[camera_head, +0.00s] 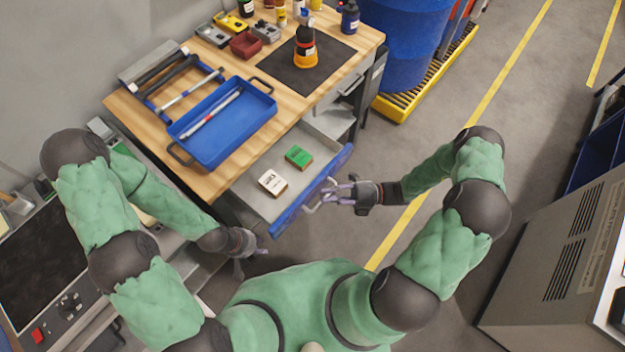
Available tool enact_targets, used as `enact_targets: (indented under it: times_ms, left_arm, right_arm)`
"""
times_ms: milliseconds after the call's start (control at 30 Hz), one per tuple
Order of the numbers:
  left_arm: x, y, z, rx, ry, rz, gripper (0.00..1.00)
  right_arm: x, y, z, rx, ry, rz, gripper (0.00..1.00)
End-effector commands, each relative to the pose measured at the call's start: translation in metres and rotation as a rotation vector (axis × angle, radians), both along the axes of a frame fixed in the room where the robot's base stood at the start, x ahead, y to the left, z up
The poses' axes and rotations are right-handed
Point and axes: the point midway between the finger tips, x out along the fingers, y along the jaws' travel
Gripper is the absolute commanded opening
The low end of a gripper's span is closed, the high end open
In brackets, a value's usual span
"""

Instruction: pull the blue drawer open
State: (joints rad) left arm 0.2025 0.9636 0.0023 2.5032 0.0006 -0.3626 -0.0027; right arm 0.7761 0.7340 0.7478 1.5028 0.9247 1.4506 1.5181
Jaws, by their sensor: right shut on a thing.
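The blue drawer (287,212) stands pulled out from under the wooden workbench, with its blue front face toward me and its pale inside showing. A green box (299,156) and a white box (272,182) lie inside it. My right gripper (328,196) is at the blue front, shut on the drawer's handle (312,206). The fingers partly cover the handle. My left gripper (253,248) hangs low, left of the drawer front and apart from it; its fingertips are too small and dark to judge.
A blue barrel (402,50) stands on a yellow pallet (420,92). A grey cabinet (570,250) stands at right. Floor between is clear.

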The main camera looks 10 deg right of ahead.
Motion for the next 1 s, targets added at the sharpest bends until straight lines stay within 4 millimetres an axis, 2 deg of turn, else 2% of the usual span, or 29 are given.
enact_targets:
  times_ms: [100, 300, 800, 833, 900, 1000]
  left_arm:
    - [0.000, 0.000, 0.004, 0.000, 0.000, 0.000, 0.32]
    - [0.000, 0.000, 0.006, 0.000, 0.000, 0.000, 0.32]
    - [0.000, 0.000, 0.006, 0.000, 0.001, 0.000, 0.32]
    - [0.000, 0.000, 0.006, 0.000, 0.000, 0.000, 0.32]
    - [0.000, 0.000, 0.006, 0.000, 0.000, 0.000, 0.32]
    - [0.000, 0.000, 0.006, 0.000, 0.000, 0.000, 0.32]
  right_arm:
    - [-0.015, -0.013, 0.000, -0.003, -0.002, -0.003, 0.00]
    - [-0.031, -0.024, 0.000, -0.004, -0.003, -0.001, 0.00]
    - [-0.036, -0.028, -0.001, -0.006, -0.004, 0.001, 0.00]
    - [-0.036, -0.028, -0.001, -0.006, -0.004, 0.001, 0.24]
    - [-0.036, -0.028, -0.001, -0.006, -0.004, 0.001, 0.43]
    - [-0.036, -0.027, -0.001, -0.004, -0.004, 0.001, 0.43]
